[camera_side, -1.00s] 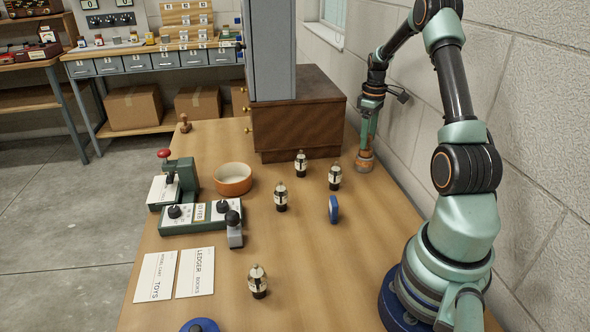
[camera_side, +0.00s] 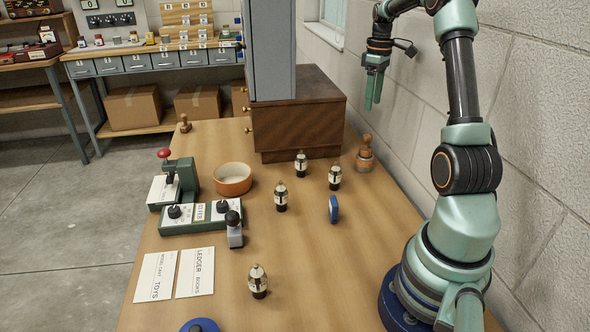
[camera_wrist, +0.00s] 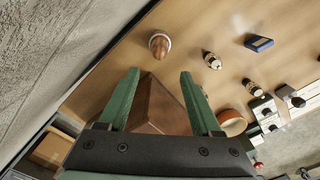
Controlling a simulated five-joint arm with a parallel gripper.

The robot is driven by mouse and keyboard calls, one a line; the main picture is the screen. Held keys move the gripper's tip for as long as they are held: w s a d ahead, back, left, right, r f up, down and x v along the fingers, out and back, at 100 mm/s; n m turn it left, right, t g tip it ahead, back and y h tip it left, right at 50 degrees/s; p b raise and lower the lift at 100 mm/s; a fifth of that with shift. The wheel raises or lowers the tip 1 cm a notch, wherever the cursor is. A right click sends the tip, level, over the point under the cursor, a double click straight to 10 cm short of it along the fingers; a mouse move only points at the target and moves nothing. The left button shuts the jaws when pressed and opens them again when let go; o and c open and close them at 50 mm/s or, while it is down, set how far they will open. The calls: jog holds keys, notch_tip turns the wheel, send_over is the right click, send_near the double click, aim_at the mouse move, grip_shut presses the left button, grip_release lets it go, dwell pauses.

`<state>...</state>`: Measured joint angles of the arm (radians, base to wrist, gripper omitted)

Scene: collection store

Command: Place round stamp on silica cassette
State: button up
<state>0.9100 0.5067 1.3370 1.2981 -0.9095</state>
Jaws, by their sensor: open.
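The round stamp (camera_side: 366,142), with a turned wooden handle, stands upright at the right of the table near the wall. A low grey round piece (camera_side: 364,167) shows directly under its wood. This looks like the silica cassette, but I cannot tell for sure that it is separate from the stamp. The stamp also shows at the top of the wrist view (camera_wrist: 159,44), beyond the fingertips. My gripper (camera_side: 373,105) is above the stamp, clear of it and empty. Its two green fingers stand apart in the wrist view (camera_wrist: 160,74).
A brown wooden cabinet (camera_side: 298,115) stands left of the stamp. Several small dark bottles (camera_side: 335,177), an upright blue object (camera_side: 333,209) and an orange bowl (camera_side: 233,180) are on the table. Another wooden-handled stamp (camera_side: 185,124) stands far left. The wall (camera_side: 520,130) is close on the right.

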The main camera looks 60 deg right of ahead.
jog(key=w+a+r+t+h, duration=0.1)
jog(key=w+a+r, duration=0.2)
jog(key=a, duration=0.7)
jog(key=w+a+r+t, duration=0.15)
jog(key=a+r, duration=0.25)
jog(key=a, duration=0.7)
jog(key=s+a+f+t, duration=0.1)
jog(key=s+a, duration=0.1)
jog(key=a, duration=0.6)
jog(key=s+a+f+t+y, duration=0.1)
jog(key=s+a+t, duration=0.1)
jog(key=a, duration=0.7)
jog(key=shift+s+f, duration=0.3)
jog(key=shift+s, duration=0.55)
